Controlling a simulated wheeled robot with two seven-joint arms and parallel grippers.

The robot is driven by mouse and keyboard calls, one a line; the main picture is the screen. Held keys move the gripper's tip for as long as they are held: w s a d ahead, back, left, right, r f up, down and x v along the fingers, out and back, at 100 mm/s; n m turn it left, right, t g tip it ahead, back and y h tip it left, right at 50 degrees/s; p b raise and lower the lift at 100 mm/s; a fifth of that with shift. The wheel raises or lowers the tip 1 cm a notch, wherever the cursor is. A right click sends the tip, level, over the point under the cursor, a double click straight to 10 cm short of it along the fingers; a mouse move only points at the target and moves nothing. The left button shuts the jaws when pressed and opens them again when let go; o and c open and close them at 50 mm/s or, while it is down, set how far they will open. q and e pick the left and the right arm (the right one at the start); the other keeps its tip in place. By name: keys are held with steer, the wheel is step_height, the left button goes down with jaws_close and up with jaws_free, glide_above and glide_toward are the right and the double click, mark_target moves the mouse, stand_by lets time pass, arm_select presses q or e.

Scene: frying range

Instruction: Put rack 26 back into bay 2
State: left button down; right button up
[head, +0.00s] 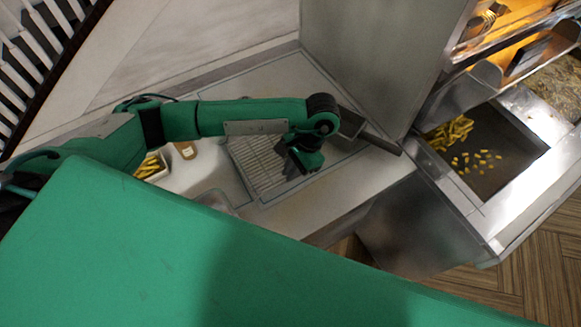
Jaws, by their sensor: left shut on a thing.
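A pale wire rack (254,165) lies over the counter in the middle of the view; I take it for rack 26, though no number is readable. My left gripper (303,163) is at the right side of this rack, pointing down, and is shut on it. The gripper and wrist cover part of the rack's right side, so the exact grip is hidden. I cannot tell whether the rack touches the counter. Dark outlines mark the counter (345,178) around it, but no bay label is legible, so I cannot tell which is bay 2. My right gripper is out of view.
A box of fries (151,166) and a small brown-labelled item (186,150) stand left of the rack. A steel panel (372,60) rises behind the counter. At right, a metal basin (490,150) holds loose fries, below a lit shelf (515,45).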

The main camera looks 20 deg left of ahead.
arm_select(q)
steer(key=shift+f, duration=0.4)
steer(key=shift+f+b, duration=0.2)
steer(key=shift+b, duration=0.1)
steer(key=c, duration=1.5)
jaws_free()
steer(key=shift+r, duration=0.1)
